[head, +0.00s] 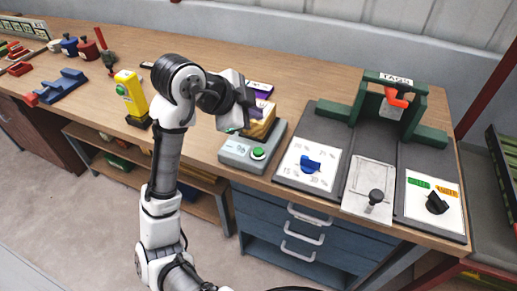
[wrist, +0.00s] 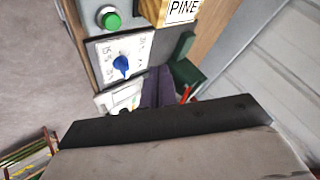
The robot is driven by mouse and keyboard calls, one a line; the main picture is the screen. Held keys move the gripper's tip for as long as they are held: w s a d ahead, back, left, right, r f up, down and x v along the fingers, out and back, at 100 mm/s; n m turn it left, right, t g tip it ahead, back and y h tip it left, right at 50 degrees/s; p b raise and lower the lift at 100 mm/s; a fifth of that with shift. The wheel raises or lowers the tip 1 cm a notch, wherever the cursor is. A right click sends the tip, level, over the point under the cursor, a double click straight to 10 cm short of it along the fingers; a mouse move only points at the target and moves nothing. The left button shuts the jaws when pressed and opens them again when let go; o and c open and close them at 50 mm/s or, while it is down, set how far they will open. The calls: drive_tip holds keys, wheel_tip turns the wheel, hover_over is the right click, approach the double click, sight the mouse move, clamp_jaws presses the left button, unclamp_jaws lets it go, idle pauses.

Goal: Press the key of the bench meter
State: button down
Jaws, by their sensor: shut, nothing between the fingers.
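The bench meter (head: 240,153) is a grey box with a small display and a round green key (head: 258,153), standing near the bench's front edge. A wooden block (head: 263,124) sits at its back. In the wrist view the green key (wrist: 112,20) is at the top left, beside the block's PINE label (wrist: 182,10). My gripper (wrist: 158,72) is shut and empty. In the head view my wrist and gripper hang over the back left of the meter, apart from the key, and partly cover the block. The fingertips are hard to make out there.
Right of the meter is a dark panel with a blue dial (head: 310,163), a black-knobbed lever (head: 376,197), a black rotary switch (head: 437,204) and a green TAGS stand (head: 358,108). A yellow device (head: 131,93) stands left of my arm. Blue drawers (head: 298,226) are below.

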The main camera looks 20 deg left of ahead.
sight(254, 153)
drive_tip(key=shift+f+b, duration=3.35)
drive_tip(key=shift+f, duration=1)
drive_tip(key=shift+f+b, duration=0.45)
drive_tip(key=shift+f+b, duration=0.45)
drive_tip(key=shift+r, duration=0.1)
drive_tip(key=shift+r+p, duration=0.7)
drive_tip(key=shift+r, duration=0.1)
drive_tip(key=shift+r+p, duration=1.9)
drive_tip(key=shift+r, duration=0.6)
